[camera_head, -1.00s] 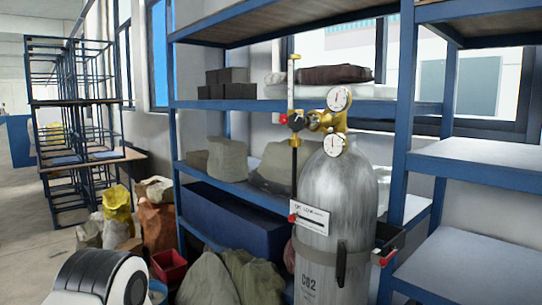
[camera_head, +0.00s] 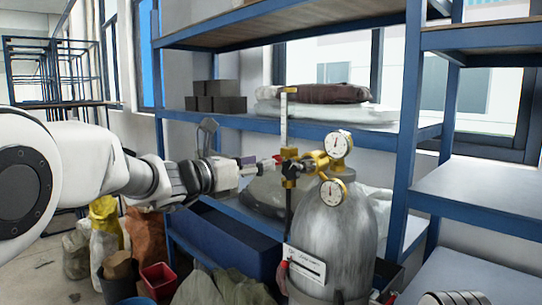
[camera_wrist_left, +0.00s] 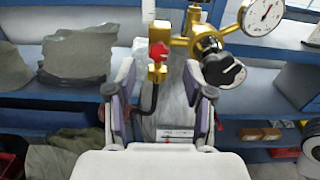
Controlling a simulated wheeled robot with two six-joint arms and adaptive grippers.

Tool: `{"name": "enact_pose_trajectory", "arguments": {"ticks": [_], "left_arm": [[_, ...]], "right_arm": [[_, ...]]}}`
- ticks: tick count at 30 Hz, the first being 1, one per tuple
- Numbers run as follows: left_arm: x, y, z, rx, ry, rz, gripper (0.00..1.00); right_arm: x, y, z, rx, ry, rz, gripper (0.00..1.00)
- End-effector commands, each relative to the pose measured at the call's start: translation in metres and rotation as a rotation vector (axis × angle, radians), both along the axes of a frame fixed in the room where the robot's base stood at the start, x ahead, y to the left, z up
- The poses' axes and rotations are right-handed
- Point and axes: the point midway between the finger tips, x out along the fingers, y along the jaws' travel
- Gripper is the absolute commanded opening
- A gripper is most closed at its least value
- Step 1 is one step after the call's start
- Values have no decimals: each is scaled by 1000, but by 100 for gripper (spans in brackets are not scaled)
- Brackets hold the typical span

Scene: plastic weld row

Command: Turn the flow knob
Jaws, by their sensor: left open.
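A small red knob (camera_head: 277,160) sits at the foot of the upright flow tube (camera_head: 284,118), on the brass regulator (camera_head: 318,160) of a grey gas cylinder (camera_head: 332,235). The red knob shows in the left wrist view (camera_wrist_left: 158,51), with a black knob (camera_wrist_left: 222,69) to its right. My left gripper (camera_head: 262,162) comes in from the left, its tip close to the red knob. In the wrist view, its jaws (camera_wrist_left: 158,80) are open and empty, with the red knob ahead between their lines. Contact cannot be told. My right gripper is out of view.
Two round gauges (camera_head: 338,143) sit right of the knobs. Blue shelving (camera_head: 405,130) stands behind and beside the cylinder. A blue bin (camera_head: 230,238), sacks (camera_head: 145,233) and a red bucket (camera_head: 158,277) stand below my left arm.

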Motion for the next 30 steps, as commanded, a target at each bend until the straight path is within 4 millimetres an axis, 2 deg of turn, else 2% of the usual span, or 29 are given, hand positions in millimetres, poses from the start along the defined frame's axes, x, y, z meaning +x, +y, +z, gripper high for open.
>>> {"name": "enact_pose_trajectory", "arguments": {"ticks": [1, 6, 15, 16, 20, 21, 30], "left_arm": [[8, -8, 5, 1, 1, -1, 52], [28, -28, 4, 0, 1, -1, 52], [34, -33, -1, 0, 1, 0, 52], [34, -33, -1, 0, 1, 0, 49], [34, -33, -1, 0, 1, 0, 2], [34, -33, -1, 1, 2, 1, 0], [34, -33, -2, 8, -8, 0, 0]], "right_arm": [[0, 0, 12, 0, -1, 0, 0], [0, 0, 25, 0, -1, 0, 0], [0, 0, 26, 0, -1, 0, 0], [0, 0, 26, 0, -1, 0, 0], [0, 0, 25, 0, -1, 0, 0], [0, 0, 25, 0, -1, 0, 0], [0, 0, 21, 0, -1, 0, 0]]}}
